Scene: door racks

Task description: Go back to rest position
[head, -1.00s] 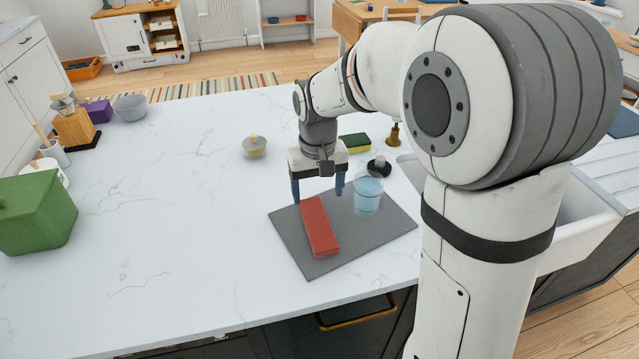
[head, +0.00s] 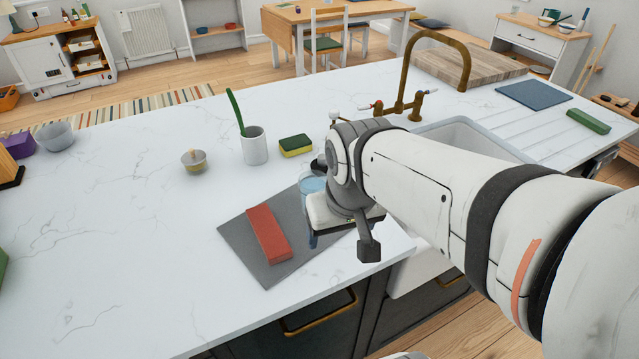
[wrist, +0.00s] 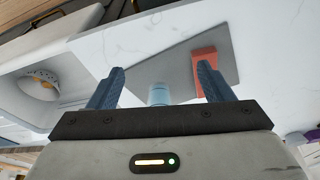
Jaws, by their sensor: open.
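My gripper (wrist: 160,85) is open in the wrist view, its two blue fingers spread with nothing gripped. In the head view it is at the counter's front edge, over the right part of a grey mat (head: 238,240), mostly hidden behind my own wrist. A red block (head: 268,234) lies on the mat, left of my gripper and apart from it. A clear cup of blue liquid (head: 311,183) stands at the mat's back right, partly hidden by my arm. In the wrist view the cup (wrist: 159,94) shows between and beyond the fingers.
A sink (head: 465,138) with a brass tap (head: 398,105) is at the right. The counter's left part is largely clear.

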